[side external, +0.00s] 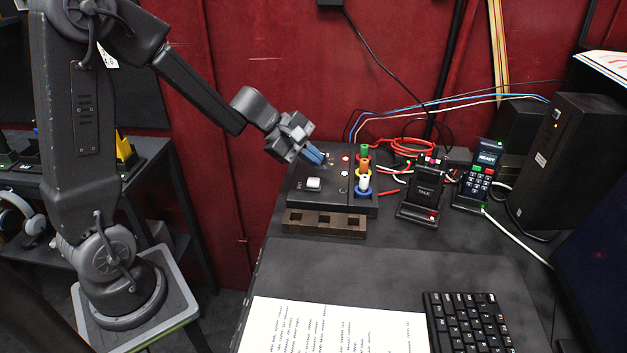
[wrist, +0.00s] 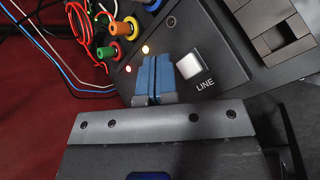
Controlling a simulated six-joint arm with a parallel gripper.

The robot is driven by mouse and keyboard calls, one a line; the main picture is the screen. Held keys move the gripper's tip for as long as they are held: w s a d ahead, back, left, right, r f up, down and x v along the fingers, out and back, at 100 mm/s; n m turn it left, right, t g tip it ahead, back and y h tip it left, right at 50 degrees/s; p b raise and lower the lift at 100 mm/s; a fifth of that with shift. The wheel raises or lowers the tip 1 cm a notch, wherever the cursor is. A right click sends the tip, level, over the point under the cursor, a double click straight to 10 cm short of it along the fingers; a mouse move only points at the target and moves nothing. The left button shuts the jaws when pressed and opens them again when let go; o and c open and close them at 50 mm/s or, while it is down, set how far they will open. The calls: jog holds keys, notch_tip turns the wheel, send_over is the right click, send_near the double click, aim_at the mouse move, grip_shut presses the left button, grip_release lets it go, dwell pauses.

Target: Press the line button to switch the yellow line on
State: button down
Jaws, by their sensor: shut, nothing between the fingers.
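The line button is a white square button (side external: 314,183) on a black control box (side external: 333,197). In the wrist view the button (wrist: 188,66) has the word LINE printed beside it. My gripper (side external: 318,157) is over the back part of the box, behind the button in the side view. Its blue fingers (wrist: 155,75) are closed together, with nothing between them. In the wrist view they lie just left of the button, apart from it in the picture. I cannot tell whether the fingertips touch the box. Small lit lamps (wrist: 145,49) show near the fingertips.
Green, orange and white plugs (side external: 363,170) stand on the box's right side. A talk unit (side external: 425,192) and a handset reading READY (side external: 482,180) stand further right, with loose cables behind. A brown block with square holes (side external: 324,224) lies in front. Paper and a keyboard are nearer.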

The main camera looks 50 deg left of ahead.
jog(key=shift+r, duration=1.2)
jog(key=s+d+r+m+g, duration=0.2)
jog(key=s+d+r+m, duration=0.55)
jog(key=s+m, duration=0.25)
jog(key=s+m+y, duration=0.5)
jog(key=s+m, duration=0.4)
jog(key=s, duration=0.2)
jog(key=shift+s+a+y, duration=0.3)
jog(key=shift+s+y, duration=0.1)
jog(key=c, duration=1.9)
grip_release()
jog(key=shift+r, duration=0.1)
